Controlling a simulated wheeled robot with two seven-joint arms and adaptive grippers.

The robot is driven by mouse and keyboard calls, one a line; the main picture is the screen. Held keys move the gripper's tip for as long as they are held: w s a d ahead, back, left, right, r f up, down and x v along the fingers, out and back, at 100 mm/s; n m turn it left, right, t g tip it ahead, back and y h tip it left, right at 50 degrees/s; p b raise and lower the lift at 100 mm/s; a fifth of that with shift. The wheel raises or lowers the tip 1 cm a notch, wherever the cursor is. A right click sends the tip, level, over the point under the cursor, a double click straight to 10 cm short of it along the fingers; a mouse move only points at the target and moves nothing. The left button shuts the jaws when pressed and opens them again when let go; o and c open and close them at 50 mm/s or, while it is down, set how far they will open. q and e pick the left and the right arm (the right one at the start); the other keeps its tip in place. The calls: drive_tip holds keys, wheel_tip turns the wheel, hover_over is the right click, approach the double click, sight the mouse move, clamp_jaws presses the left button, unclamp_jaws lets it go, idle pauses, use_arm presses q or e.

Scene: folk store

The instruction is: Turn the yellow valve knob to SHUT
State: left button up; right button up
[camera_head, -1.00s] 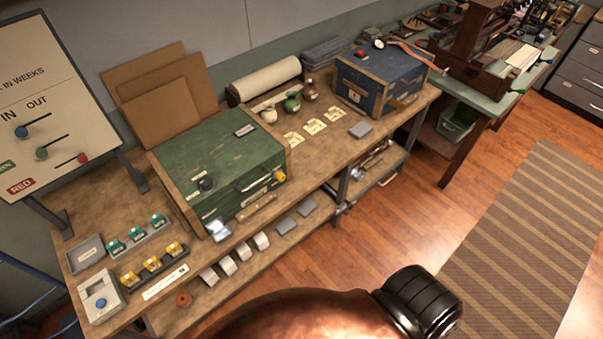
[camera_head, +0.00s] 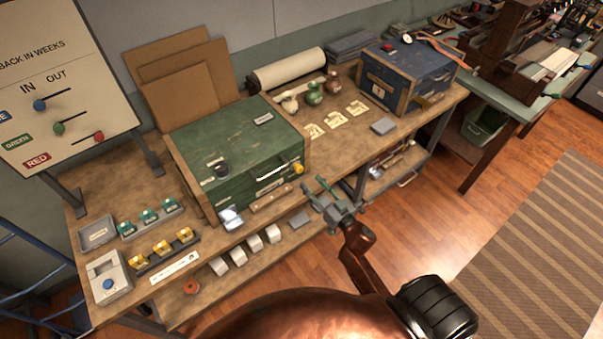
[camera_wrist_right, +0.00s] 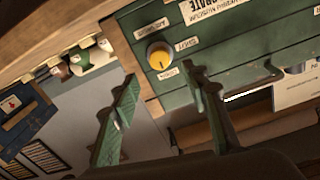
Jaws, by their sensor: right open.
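The yellow valve knob (camera_head: 298,168) is on the front right of the green chest (camera_head: 240,150). In the wrist view the round yellow knob (camera_wrist_right: 160,55) has a dark mark on its lower part, pointing toward a small label below it. A label that seems to read SHUT (camera_wrist_right: 180,45) is to its right. My right gripper (camera_head: 314,189) is open and empty, in front of the chest, just below and right of the knob. In the wrist view its fingers (camera_wrist_right: 160,77) are spread, with the knob beyond the gap and apart from them. My left gripper is not in view.
The chest's pale handle (camera_head: 271,171) is left of the knob. A blue chest (camera_head: 405,75) stands at the bench's right end. Jugs and cards lie between the chests. A lower shelf holds white blocks (camera_head: 254,243). Open floor lies right of the bench.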

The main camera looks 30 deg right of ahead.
sight(300, 171)
drive_tip(key=w, duration=0.6)
drive_tip(key=shift+w+a, duration=0.15)
drive_tip(key=shift+a, duration=0.05)
drive_tip(key=shift+w, duration=0.45)
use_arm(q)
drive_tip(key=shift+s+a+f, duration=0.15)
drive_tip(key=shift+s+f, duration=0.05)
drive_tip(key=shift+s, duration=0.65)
use_arm(e)
drive_tip(key=shift+c, duration=0.7)
clamp_jaws()
